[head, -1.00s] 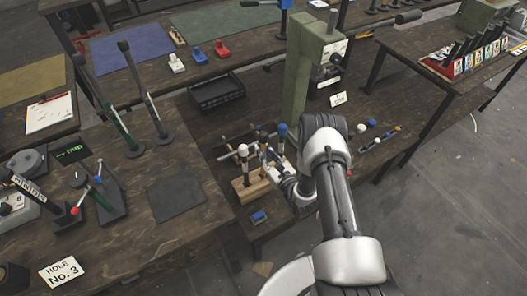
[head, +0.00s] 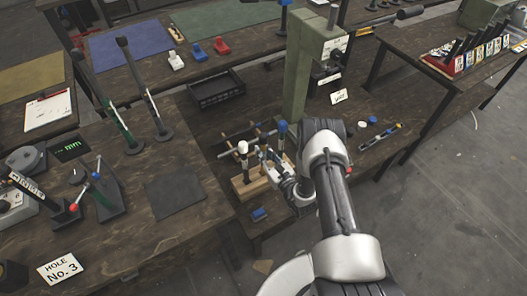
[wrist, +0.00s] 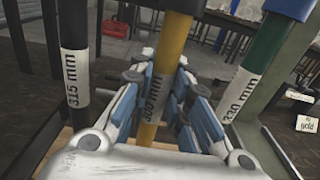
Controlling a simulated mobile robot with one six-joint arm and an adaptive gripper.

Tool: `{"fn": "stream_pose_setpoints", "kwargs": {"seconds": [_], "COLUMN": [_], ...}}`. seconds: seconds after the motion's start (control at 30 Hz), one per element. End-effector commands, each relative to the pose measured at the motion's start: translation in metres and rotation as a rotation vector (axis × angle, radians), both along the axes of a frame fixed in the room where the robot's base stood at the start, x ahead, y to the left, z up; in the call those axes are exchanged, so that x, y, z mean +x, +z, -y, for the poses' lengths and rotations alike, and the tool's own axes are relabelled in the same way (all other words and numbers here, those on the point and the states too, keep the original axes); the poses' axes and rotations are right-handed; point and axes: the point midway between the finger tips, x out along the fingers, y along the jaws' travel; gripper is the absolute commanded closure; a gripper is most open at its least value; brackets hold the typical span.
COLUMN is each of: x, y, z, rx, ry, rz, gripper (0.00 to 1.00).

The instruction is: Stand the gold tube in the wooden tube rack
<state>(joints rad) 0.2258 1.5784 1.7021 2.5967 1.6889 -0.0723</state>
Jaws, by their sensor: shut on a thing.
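The gold tube (wrist: 174,45) stands nearly upright in the middle of the wrist view, with a white length label. My gripper (wrist: 158,92) is shut on it, its blue-and-white fingers on either side. The tube's lower end is hidden behind the gripper body, so I cannot tell whether it sits in a hole. The wooden tube rack (head: 246,187) is on the low bench in the head view, just left of my gripper (head: 268,156). A dark tube labelled 315 mm (wrist: 74,70) is left of the gold tube. A green tube labelled 330 mm (wrist: 258,65) is on the right.
The neighbouring tubes stand close on both sides of my fingers. A green press (head: 306,75) rises behind the rack. A blue block (head: 259,214) lies in front of it, and a black crate (head: 215,92) stands behind left. A dark mat (head: 175,190) lies on the left bench.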

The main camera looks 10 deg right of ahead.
Motion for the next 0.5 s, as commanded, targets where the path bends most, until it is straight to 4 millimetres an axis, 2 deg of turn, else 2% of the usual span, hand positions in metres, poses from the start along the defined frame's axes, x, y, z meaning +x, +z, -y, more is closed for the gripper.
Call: {"fn": "stream_pose_setpoints", "kwargs": {"seconds": [0.37,0.4,0.5], "x": [-0.0002,0.0000,-0.0001], "y": [-0.0092,-0.0086,-0.0085], "z": [0.0000,0.0000,-0.0001], "rx": [0.000,0.000,0.000], "ry": [0.000,0.000,0.000], "rz": [0.001,0.001,0.001], "gripper": [1.00,0.81,0.74]}}
